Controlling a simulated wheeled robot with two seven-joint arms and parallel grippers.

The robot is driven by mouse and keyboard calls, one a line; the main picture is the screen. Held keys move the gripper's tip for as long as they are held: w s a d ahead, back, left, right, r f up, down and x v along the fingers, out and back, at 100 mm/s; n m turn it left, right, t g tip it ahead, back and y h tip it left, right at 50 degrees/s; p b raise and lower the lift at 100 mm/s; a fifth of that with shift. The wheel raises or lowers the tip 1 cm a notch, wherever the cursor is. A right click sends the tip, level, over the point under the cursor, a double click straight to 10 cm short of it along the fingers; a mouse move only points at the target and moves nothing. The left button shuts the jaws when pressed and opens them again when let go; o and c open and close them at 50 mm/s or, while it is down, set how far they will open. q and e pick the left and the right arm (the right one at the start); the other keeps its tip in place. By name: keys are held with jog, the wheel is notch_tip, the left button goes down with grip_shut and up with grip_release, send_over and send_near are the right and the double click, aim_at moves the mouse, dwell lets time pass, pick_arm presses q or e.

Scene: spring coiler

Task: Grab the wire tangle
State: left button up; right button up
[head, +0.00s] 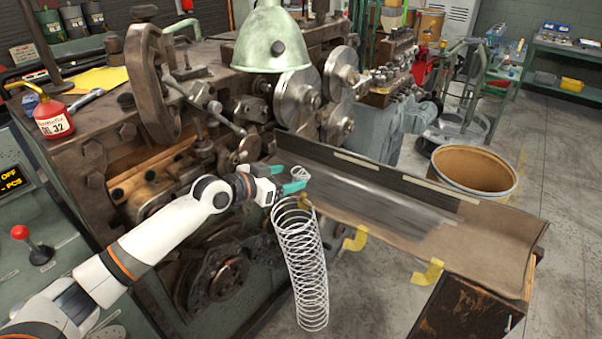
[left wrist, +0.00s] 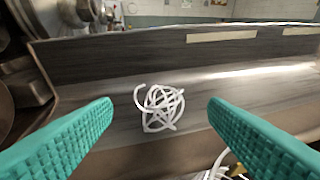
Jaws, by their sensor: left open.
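The wire tangle (left wrist: 160,107) is a small loose knot of white wire lying on the dark metal trough (left wrist: 110,70). In the left wrist view it sits beyond and between my spread fingers. In the head view the tangle (head: 299,173) is small and partly behind the teal fingertips. My left gripper (head: 292,180) is open and empty, close to the tangle at the trough's left end; its ridged teal fingers also show in the left wrist view (left wrist: 160,125). My right gripper is not in view.
A long white coil spring (head: 306,270) hangs just below my left gripper, at the trough's near edge. The coiling machine (head: 90,160) stands close on the left, with a green lamp (head: 271,40) above. A brown drum (head: 473,172) stands beyond the trough. Most of the trough's length is bare.

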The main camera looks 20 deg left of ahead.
aim_at(295, 175)
pick_arm(q)
jog(key=shift+w+d+f+p, duration=0.1)
jog(key=shift+w+d+p, duration=0.3)
jog(key=shift+w, duration=0.2)
jog(key=p+x, duration=0.1)
jog(key=x, duration=0.2)
jog(key=shift+w+f, duration=0.2)
jog(key=shift+w+d+f, duration=0.25)
jog(key=shift+w, duration=0.1)
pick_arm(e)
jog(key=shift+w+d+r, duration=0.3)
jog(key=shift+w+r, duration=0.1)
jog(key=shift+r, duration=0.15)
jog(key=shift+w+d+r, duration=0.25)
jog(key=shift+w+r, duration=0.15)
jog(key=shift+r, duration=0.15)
pick_arm(q)
jog(key=c, duration=1)
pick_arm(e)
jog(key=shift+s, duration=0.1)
